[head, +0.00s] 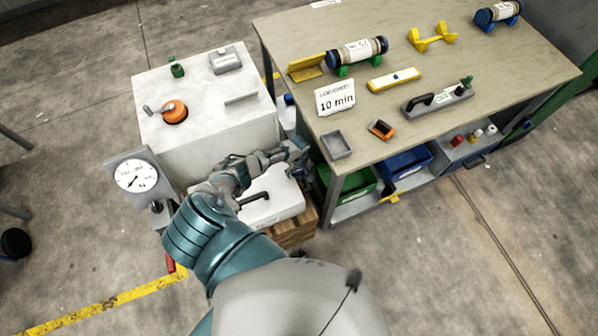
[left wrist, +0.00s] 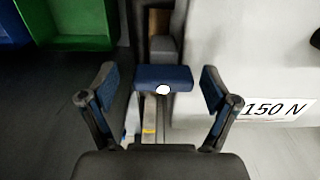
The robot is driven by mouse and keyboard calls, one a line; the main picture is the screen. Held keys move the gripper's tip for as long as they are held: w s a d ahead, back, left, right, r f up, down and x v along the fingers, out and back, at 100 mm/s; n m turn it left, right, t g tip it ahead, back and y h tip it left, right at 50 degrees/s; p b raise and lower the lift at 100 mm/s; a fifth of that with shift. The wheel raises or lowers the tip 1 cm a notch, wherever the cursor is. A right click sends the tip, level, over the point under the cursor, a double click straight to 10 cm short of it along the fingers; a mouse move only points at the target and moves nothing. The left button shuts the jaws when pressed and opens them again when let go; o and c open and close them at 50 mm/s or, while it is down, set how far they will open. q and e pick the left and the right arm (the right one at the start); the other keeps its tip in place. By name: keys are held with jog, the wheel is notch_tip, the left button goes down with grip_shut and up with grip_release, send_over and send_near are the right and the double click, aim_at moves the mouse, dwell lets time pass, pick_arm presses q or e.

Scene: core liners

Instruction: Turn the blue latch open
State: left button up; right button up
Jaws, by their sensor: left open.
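My left gripper (head: 297,155) is beside the white cabinet, near the table's front left corner. In the left wrist view its two fingers (left wrist: 160,88) are open, with one dark blue pad on each side. A blue block with a white round spot, apparently the blue latch (left wrist: 150,74), shows between and beyond the fingertips, in front of a grey upright part. I cannot tell whether the fingers touch it. In the head view I cannot make out the latch, which seems hidden by my gripper and arm. My right gripper is not in view.
The white cabinet (head: 190,95) carries an orange knob (head: 174,112). A white case (head: 272,205) with a black handle lies below my left forearm. The table (head: 440,75) holds several tools; green (head: 352,184) and blue (head: 405,165) bins stand beneath. A gauge (head: 134,175) stands left.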

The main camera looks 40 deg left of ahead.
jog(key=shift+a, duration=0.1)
pick_arm(q)
jog(key=shift+a+f, duration=0.15)
jog(key=shift+a, duration=0.35)
jog(key=c, duration=1.1)
jog(key=shift+d, duration=0.15)
jog(key=shift+c, duration=0.2)
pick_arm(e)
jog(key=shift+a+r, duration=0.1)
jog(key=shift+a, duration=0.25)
